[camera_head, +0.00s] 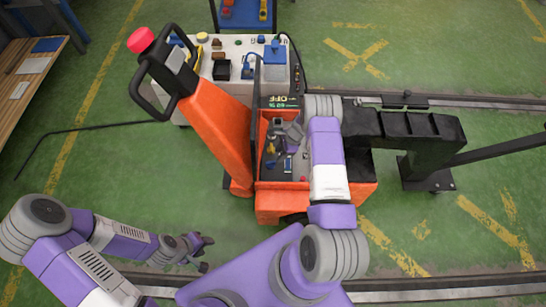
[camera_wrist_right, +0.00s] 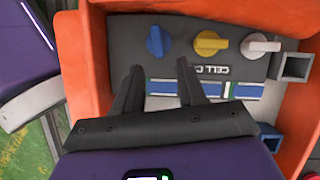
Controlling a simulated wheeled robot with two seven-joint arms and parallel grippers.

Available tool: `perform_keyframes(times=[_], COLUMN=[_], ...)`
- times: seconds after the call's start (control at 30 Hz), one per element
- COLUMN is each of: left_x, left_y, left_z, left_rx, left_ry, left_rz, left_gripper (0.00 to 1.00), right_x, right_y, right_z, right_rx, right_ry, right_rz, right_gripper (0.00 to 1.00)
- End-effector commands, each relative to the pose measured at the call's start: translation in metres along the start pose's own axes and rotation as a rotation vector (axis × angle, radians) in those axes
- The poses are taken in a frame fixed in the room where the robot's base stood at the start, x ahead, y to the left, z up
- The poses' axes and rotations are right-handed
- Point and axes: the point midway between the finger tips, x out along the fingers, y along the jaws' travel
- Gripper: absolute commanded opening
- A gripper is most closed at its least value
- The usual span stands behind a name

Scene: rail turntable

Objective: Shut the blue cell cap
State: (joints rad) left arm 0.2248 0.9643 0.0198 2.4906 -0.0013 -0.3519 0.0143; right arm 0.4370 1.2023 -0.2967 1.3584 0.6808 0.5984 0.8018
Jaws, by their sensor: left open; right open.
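The blue cell cap (camera_wrist_right: 156,41) is a blue knob-like cap on the grey panel (camera_wrist_right: 215,72), at the left of a row with a yellow cap (camera_wrist_right: 211,43) and a whitish cap (camera_wrist_right: 260,47). My right gripper (camera_wrist_right: 160,68) is open and empty, its fingers pointing toward the blue cap, which shows just beyond and between the fingertips. Whether they touch it I cannot tell. In the head view this gripper is over the orange cart's bay, and the caps are too small to tell apart. My left gripper (camera_head: 204,254) is open and empty, low at the left, away from the cart.
The orange cart (camera_head: 222,130) has raised walls around the panel and a black handle (camera_head: 172,75) at its left. A white bench (camera_head: 212,65) with small parts stands behind. Rails (camera_head: 480,104) cross the green floor. A wooden table (camera_head: 25,80) stands at far left.

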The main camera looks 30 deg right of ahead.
Motion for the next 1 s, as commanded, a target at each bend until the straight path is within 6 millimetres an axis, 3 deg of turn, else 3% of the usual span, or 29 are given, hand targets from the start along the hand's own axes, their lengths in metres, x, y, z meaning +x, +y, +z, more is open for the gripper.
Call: perform_keyframes(times=[0.1,0.33,0.73,0.77,1.0], left_x=[0.010,0.021,0.022,0.022,0.022], left_y=[-0.004,-0.008,-0.008,-0.008,-0.008], left_z=[0.000,-0.001,-0.001,-0.001,-0.001], left_rx=[0.000,0.000,0.000,0.000,0.000], left_ry=[0.000,0.000,0.000,0.000,0.000], left_rz=[0.000,0.000,0.000,0.000,0.000], left_gripper=[0.43,0.43,0.43,0.43,0.43], right_x=[0.024,0.056,0.064,0.064,0.064], right_y=[0.001,0.001,0.000,0.000,0.000], right_z=[0.000,0.000,0.001,0.001,0.001], right_rx=[-0.003,-0.005,-0.006,-0.006,-0.006], right_ry=[0.000,0.000,0.001,0.001,0.001], right_rz=[0.003,0.001,0.000,0.000,0.000], right_gripper=[0.40,0.40,0.40,0.39,0.02])
